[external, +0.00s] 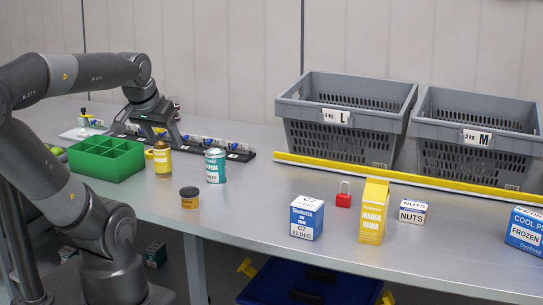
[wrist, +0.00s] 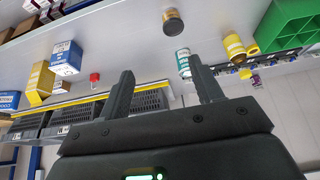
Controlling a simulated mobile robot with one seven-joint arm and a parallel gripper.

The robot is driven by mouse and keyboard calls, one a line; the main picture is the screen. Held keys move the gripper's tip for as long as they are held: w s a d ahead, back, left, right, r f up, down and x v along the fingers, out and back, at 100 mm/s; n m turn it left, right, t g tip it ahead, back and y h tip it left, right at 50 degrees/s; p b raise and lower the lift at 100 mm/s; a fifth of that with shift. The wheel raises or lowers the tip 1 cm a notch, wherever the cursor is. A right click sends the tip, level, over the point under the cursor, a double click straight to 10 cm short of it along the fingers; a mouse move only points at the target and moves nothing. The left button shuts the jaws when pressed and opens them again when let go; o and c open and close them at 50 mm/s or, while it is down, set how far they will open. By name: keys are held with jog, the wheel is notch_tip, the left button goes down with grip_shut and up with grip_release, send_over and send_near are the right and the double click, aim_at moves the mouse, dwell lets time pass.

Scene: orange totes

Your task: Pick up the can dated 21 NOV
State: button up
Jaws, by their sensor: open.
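A teal and white can (external: 215,166) stands upright on the grey table, left of centre. Its label ends in NOV; the day is too small to read surely. In the wrist view the can (wrist: 184,62) shows near the right finger, beyond the jaws. My gripper (wrist: 161,67) is open, with two dark fingers apart and nothing held between them. In the external view my gripper is above the back left of the table, up and left of the can and apart from it; its fingers are hard to make out there.
A yellow jar (external: 162,160) and a small dark-lidded jar (external: 189,198) stand near the can. A green divided tray (external: 106,172) is at left. A blue box (external: 306,232), red padlock (external: 343,200) and yellow carton (external: 373,226) are right. Grey crates (external: 294,108) stand behind a yellow-edged rail (external: 400,176).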

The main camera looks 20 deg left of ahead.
jog(key=o, duration=0.4)
jog(key=m+g, duration=0.1)
jog(key=m, duration=0.1)
send_near(214, 152)
jog(key=x, duration=0.2)
jog(key=shift+h, duration=0.3)
jog(key=x, duration=0.4)
jog(key=shift+w+a+f, duration=0.3)
jog(key=shift+w+a, duration=0.05)
jog(key=shift+x, duration=3)
